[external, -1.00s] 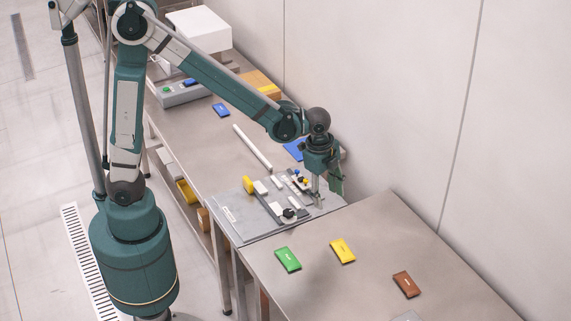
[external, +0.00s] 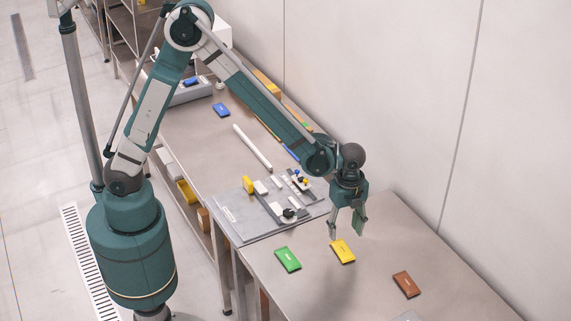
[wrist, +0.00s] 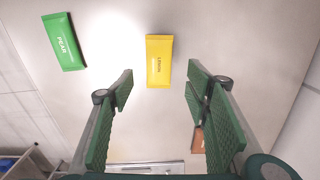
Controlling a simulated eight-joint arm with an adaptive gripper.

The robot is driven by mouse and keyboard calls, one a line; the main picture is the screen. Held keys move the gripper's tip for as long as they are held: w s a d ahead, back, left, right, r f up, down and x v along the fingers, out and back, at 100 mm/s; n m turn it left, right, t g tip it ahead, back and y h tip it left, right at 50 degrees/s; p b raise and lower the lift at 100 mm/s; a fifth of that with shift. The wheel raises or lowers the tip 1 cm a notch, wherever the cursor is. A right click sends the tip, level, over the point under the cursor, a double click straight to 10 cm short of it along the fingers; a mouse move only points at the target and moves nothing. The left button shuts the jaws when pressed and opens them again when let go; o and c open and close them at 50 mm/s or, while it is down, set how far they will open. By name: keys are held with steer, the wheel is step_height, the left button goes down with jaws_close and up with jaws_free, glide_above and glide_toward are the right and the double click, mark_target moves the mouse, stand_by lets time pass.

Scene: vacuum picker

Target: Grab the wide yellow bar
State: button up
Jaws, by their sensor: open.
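The wide yellow bar (external: 343,251) lies flat on the near metal table, between a green bar and a brown bar. In the wrist view the yellow bar (wrist: 159,61) reads "LEMON" and sits ahead of the fingertips, centred between them. My gripper (external: 346,232) is above the table, just behind and over the yellow bar. In the wrist view my gripper (wrist: 159,85) has its two green-padded fingers spread wide with nothing between them.
A green bar (external: 288,260) marked "PEAR" lies to the left and a brown bar (external: 406,284) to the right. A grey board with small parts (external: 240,222) lies behind on the left. The table around the yellow bar is clear.

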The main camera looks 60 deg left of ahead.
mark_target(343, 249)
steer(key=shift+f, duration=1.3)
steer(key=shift+f, duration=0.1)
steer(key=shift+s+d+f+b, duration=0.1)
steer(key=shift+f+b, duration=0.1)
steer(key=shift+f, duration=1.05)
steer(key=shift+s+f+b, duration=0.1)
steer(key=shift+f+b, duration=0.1)
steer(key=shift+f, duration=1.05)
steer(key=c, duration=1)
